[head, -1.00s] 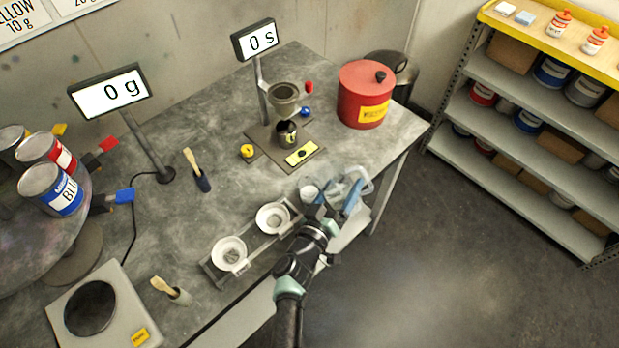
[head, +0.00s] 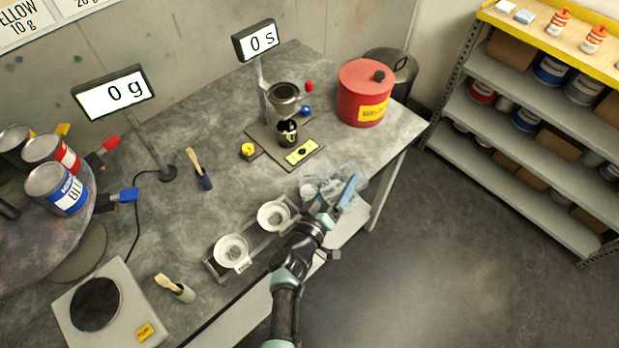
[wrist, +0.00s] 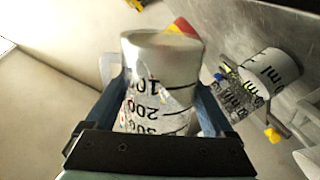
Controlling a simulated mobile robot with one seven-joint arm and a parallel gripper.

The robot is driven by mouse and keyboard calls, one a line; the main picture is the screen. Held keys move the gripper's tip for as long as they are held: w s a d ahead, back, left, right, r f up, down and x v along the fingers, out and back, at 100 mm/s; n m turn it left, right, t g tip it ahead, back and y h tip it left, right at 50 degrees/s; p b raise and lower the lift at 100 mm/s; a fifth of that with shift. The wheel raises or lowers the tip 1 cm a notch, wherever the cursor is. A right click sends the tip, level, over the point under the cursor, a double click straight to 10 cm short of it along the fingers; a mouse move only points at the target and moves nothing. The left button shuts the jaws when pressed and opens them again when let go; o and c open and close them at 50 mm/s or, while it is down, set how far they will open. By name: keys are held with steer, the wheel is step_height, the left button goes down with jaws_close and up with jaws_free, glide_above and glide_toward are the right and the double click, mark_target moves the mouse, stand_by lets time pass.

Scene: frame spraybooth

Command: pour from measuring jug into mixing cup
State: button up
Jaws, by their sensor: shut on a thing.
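My gripper (head: 338,200) is shut on the clear measuring jug (wrist: 160,88), which has black marks and numbers. The jug also shows in the head view (head: 347,174), over the table's right front edge, partly hidden by the gripper. In the wrist view its handle is at the left and a pale grey round end faces away; I cannot tell its exact tilt or how much it holds. A clear cup with "ml" marks, likely the mixing cup (wrist: 262,78), is just right of the jug in the wrist view. In the head view the cup (head: 308,192) is small and partly hidden.
Two white dishes (head: 231,250) sit in a tray left of my gripper. A funnel-like cup stand (head: 284,105), a red can (head: 364,98) and a scale (head: 100,303) are on the table. Brushes stand in small holders. Displays read 0 g and 0 s. The floor at right is clear.

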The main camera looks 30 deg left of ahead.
steer(key=shift+r, duration=0.1)
steer(key=shift+r+n+p, duration=0.15)
steer(key=shift+n+p, duration=0.25)
steer(key=shift+p, duration=0.1)
steer(key=shift+n, duration=0.4)
steer(key=shift+p, duration=0.3)
steer(key=shift+r+n+p, duration=0.15)
steer(key=shift+n+p, duration=0.25)
steer(key=shift+p, duration=0.1)
steer(key=shift+n+h, duration=0.3)
steer(key=shift+r+n+p, duration=0.1)
steer(key=shift+n+p, duration=0.2)
steer(key=shift+p, duration=0.1)
